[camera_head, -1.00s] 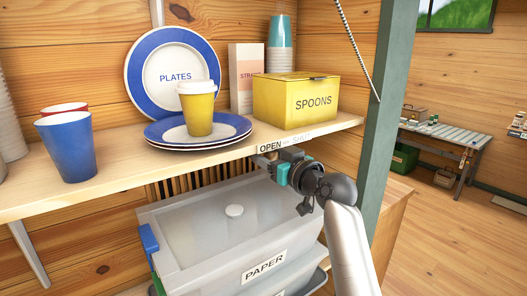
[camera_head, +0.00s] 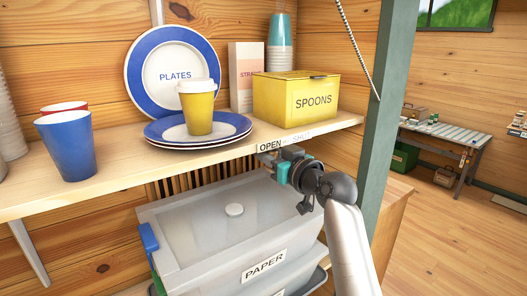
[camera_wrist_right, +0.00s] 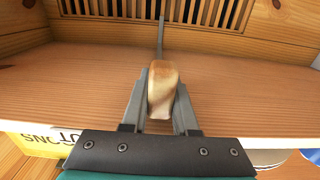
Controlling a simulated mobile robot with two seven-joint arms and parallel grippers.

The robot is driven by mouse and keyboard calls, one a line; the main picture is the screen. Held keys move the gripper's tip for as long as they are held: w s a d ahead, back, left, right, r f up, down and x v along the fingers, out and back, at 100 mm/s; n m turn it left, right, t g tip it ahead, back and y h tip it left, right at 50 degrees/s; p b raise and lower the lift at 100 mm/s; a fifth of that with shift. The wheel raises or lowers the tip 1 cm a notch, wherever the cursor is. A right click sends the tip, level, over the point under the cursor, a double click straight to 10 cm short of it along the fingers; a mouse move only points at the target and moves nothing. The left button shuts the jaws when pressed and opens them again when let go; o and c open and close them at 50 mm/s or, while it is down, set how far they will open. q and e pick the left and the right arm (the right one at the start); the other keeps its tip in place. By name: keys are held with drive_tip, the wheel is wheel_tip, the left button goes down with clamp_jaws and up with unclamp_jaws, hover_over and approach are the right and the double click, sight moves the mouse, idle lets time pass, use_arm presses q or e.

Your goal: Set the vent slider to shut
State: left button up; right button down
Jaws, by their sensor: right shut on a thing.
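The vent (camera_head: 178,184) is a row of dark slats in the wall below the shelf; it also shows at the top of the right wrist view (camera_wrist_right: 150,9). Its slider knob (camera_wrist_right: 163,88) is a pale wooden handle on a thin grey rod that runs toward the slats. My right gripper (camera_wrist_right: 160,100) is shut on the knob, one finger on each side. In the head view my right gripper (camera_head: 265,158) is just below the OPEN–SHUT label (camera_head: 286,141), near the OPEN end, and hides the knob. My left gripper is not in view.
The shelf (camera_head: 110,178) is just above my gripper and carries a yellow SPOONS box (camera_head: 297,100), plates and cups. A lidded PAPER bin (camera_head: 190,230) stands close below. A green post (camera_head: 387,130) is to the right of my arm.

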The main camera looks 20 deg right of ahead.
idle(0.8)
drive_tip(key=d+b, duration=0.1)
drive_tip(key=w+d, duration=0.1)
drive_tip(key=d, duration=0.1)
drive_tip(key=d+b, duration=0.1)
drive_tip(key=d, duration=0.1)
drive_tip(key=shift+w+b, duration=0.35)
drive_tip(key=shift+r, duration=0.1)
drive_tip(key=c, duration=0.7)
unclamp_jaws()
drive_tip(key=shift+w+d, duration=0.1)
drive_tip(key=shift+d, duration=0.1)
drive_tip(key=shift+a, duration=0.1)
